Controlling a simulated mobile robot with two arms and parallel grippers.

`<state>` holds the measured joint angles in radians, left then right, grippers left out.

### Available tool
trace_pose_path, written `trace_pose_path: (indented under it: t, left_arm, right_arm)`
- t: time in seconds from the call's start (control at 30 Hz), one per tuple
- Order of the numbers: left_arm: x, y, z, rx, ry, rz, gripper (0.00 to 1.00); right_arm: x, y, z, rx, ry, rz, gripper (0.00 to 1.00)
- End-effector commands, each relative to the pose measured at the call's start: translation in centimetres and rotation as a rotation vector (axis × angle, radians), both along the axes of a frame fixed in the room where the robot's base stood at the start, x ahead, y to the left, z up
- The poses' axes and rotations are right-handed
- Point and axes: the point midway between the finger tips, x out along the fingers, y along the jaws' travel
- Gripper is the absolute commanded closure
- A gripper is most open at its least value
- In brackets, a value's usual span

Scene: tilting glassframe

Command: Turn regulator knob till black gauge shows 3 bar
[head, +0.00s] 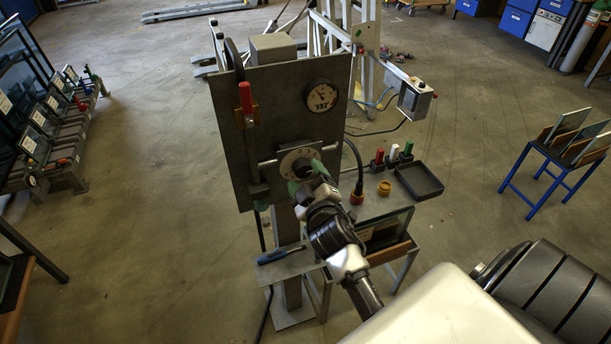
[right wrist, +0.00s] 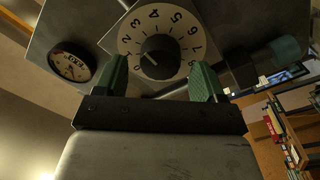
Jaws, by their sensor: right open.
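The black-rimmed gauge (head: 321,95) sits on the upper right of an upright grey panel (head: 275,110). It also shows at the left of the right wrist view (right wrist: 69,61); its needle reading is too small to tell. The black regulator knob (right wrist: 160,57) sits at the centre of a white numbered dial (right wrist: 185,45), lower on the panel; the dial also shows in the head view (head: 299,157). My right gripper (right wrist: 159,66) is open, with its green-padded fingers on either side of the knob and gaps visible between. Whether the fingertips reach around the knob is unclear. My left gripper is not in view.
A red-handled lever (head: 246,100) stands on the panel's left. A low table right of the panel holds a black tray (head: 419,181), a yellow-brown ring (head: 384,188) and several coloured-handled items. A blue-legged glass rack (head: 560,165) stands right. Open floor lies left of the panel.

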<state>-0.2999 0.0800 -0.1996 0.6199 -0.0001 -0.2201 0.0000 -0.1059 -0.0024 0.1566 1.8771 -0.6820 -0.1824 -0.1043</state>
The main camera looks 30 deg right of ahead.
Motion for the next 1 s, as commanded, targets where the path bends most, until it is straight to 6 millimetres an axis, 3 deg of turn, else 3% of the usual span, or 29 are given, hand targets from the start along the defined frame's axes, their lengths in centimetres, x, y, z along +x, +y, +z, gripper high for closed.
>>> trace_pose_path:
  t: [0.3,0.5,1.0]
  left_arm:
    - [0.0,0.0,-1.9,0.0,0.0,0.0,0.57]
    - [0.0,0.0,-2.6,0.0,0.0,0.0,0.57]
    - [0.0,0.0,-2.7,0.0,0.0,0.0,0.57]
  right_arm:
    - [-6.0,1.7,-0.8,0.003,0.002,0.0,0.3]
    - [-8.8,2.5,-0.8,0.002,0.0,0.001,0.3]
    - [-9.6,2.7,-0.6,0.0,-0.001,0.001,0.3]
